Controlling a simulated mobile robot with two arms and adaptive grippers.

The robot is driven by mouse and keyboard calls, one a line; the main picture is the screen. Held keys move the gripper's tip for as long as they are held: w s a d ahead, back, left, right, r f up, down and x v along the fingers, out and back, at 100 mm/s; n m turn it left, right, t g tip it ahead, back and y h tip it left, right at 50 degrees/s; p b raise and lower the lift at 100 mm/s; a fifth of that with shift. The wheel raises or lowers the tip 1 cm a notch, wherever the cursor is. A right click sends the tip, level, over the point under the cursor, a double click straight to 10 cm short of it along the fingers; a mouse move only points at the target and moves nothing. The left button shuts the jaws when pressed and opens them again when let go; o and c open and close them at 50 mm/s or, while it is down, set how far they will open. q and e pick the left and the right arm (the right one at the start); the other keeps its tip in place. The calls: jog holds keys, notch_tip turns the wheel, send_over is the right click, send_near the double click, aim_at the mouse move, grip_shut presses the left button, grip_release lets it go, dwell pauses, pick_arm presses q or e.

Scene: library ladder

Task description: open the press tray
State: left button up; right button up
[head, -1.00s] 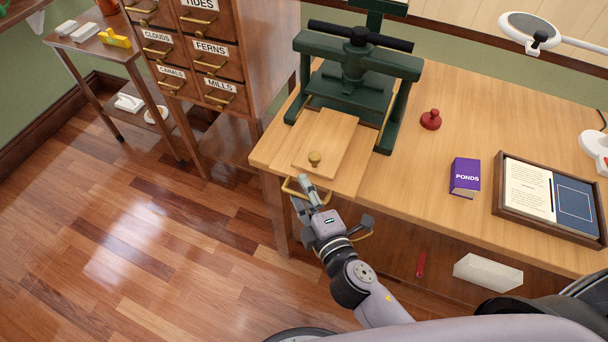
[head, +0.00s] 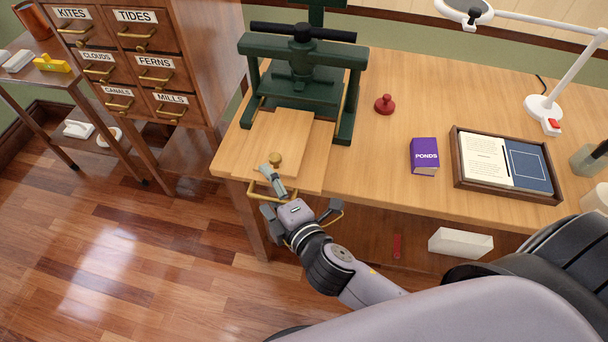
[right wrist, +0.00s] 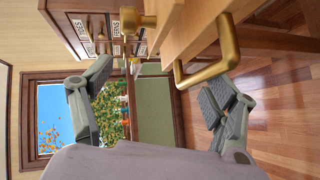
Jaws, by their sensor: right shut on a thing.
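The press tray (head: 234,165) is a light wooden board at the front of the green press, at the table's left front corner. A smaller board with a brass knob (head: 275,160) lies on it. A brass bow handle (head: 262,190) is on the tray's front edge; it also shows in the right wrist view (right wrist: 226,48). My right gripper (head: 270,184) is at this handle and shut on it. In the right wrist view the handle is close to the right-hand finger; the exact contact is hard to see. My left gripper is not in view.
The green press (head: 303,75) stands behind the tray. A red stamp (head: 385,104), a purple PONDS box (head: 424,155) and a framed tray (head: 457,168) are on the table. A labelled drawer cabinet (head: 195,45) stands to the left. The floor (head: 140,250) in front is clear.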

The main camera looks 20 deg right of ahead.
jog(key=shift+s+d+r+t, duration=0.1)
jog(key=shift+r+t, duration=0.2)
jog(key=shift+r, duration=0.65)
jog(key=shift+c, duration=0.5)
jog(key=shift+v, duration=1.05)
jog(key=shift+c, duration=1.1)
jog(key=shift+f+v, duration=0.2)
jog(key=shift+v, duration=0.9)
jog(key=c, duration=0.3)
jog(key=shift+f+b+v, duration=0.25)
jog(key=shift+b+v, duration=0.1)
jog(key=shift+v, duration=2.25)
jog(key=shift+f+b+v, duration=0.2)
jog(key=shift+b+v, duration=0.15)
jog(key=shift+v, duration=2.2)
jog(key=shift+f+b+v, duration=0.25)
jog(key=shift+b+v, duration=0.1)
jog(key=shift+v, duration=2.25)
jog(key=shift+c, duration=0.2)
jog(key=shift+s+d+f, duration=0.1)
